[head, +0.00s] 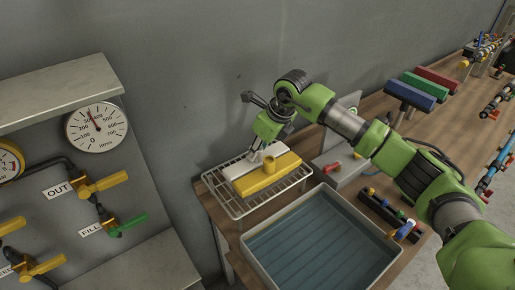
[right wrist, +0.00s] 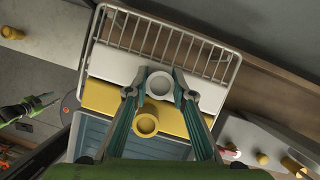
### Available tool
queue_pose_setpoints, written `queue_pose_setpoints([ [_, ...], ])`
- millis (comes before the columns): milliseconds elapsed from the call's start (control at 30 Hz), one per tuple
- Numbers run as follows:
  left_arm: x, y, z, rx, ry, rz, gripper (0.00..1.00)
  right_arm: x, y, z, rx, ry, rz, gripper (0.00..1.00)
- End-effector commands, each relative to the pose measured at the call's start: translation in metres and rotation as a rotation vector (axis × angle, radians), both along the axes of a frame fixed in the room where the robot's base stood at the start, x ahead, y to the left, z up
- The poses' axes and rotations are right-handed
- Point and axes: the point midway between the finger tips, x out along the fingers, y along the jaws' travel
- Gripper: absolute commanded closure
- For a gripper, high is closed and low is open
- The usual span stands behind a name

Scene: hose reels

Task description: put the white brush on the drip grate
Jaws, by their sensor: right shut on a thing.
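The white brush (head: 244,167) is a pale block at the drip grate (head: 236,214), beside a yellow brush (head: 270,172). My right gripper (head: 264,150) is above it, its fingers shut on the white brush's round socket. In the right wrist view, the right gripper (right wrist: 160,88) closes from both sides on the socket of the white brush (right wrist: 112,65). The yellow brush (right wrist: 100,97) lies alongside. Whether the white brush touches the wires is hard to tell. A green and dark arm end, seemingly my left gripper (right wrist: 40,104), shows small at the left edge there.
A grey basin of water (head: 318,240) stands in front of the grate. Blue, green and red brushes (head: 412,92) stand farther back on the wooden bench. A valve panel with gauges (head: 96,127) is at left. Bare grate wires show at its left and far side.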

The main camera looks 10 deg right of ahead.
Motion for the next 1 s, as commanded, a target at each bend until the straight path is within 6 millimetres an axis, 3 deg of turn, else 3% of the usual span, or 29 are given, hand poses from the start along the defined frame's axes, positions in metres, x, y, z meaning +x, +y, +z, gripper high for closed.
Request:
queue_pose_setpoints([
  [100, 0.001, 0.001, -0.005, 0.002, 0.000, 0.001, 0.69, 0.000, 0.000, -0.003, 0.001, -0.002, 0.000, 1.00],
  [133, 0.001, 0.002, -0.004, 0.002, 0.000, 0.002, 0.69, 0.000, 0.000, -0.003, 0.000, 0.000, 0.000, 0.72],
  [200, 0.001, 0.002, -0.003, 0.003, -0.001, 0.002, 0.69, 0.000, 0.000, -0.003, 0.000, 0.000, 0.000, 0.60],
  [600, 0.001, 0.002, 0.002, 0.003, -0.001, 0.002, 0.69, 0.000, 0.000, 0.002, 0.000, 0.000, 0.000, 0.60],
  [667, 0.001, 0.002, -0.005, 0.003, -0.001, 0.002, 0.69, -0.001, -0.002, 0.005, 0.000, -0.004, -0.001, 0.60],
  [1000, 0.000, 0.002, -0.035, 0.003, 0.000, 0.001, 0.69, -0.022, -0.018, 0.069, -0.001, -0.007, 0.000, 0.60],
])
